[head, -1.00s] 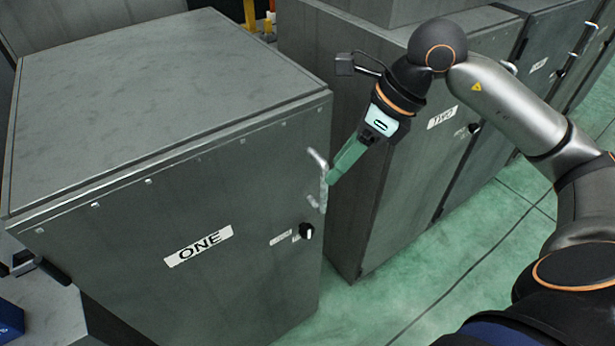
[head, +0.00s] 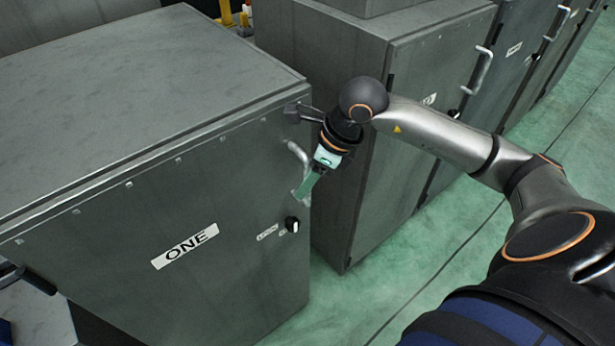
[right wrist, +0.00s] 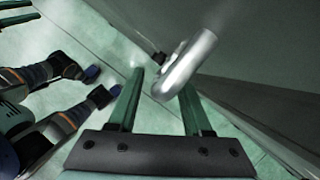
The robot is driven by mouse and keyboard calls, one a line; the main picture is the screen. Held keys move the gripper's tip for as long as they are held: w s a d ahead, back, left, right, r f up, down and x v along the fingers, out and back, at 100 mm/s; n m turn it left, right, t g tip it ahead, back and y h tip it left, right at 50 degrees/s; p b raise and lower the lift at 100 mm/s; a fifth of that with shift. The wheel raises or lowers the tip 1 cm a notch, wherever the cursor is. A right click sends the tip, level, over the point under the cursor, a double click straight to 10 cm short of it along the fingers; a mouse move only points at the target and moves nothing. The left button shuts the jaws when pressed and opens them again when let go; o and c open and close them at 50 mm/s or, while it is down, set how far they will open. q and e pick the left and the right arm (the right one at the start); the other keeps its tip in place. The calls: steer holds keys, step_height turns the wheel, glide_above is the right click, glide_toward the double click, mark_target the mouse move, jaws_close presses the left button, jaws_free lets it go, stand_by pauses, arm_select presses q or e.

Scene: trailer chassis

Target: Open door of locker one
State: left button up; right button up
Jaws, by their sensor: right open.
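Locker one (head: 130,225) is a grey metal cabinet with a label reading ONE (head: 185,245) on its front door, which looks shut. Its silver bar handle (head: 295,153) is near the door's right edge, with a black knob (head: 292,224) below. My right gripper (head: 303,190) is open at the handle, its green fingers partly covering the bar. In the right wrist view the handle (right wrist: 188,62) shows between the two open fingers (right wrist: 160,88), with its near end around the fingertips. Whether a finger touches it I cannot tell.
Locker two (head: 385,150) stands close to the right of locker one, with a narrow gap between them, and has its own bar handle (head: 481,70). More lockers (head: 530,60) continue behind. Green floor (head: 400,290) in front of the lockers is clear.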

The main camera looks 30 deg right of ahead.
steer(key=shift+f, duration=0.15)
steer(key=shift+c, duration=0.4)
jaws_close()
stand_by(1.0)
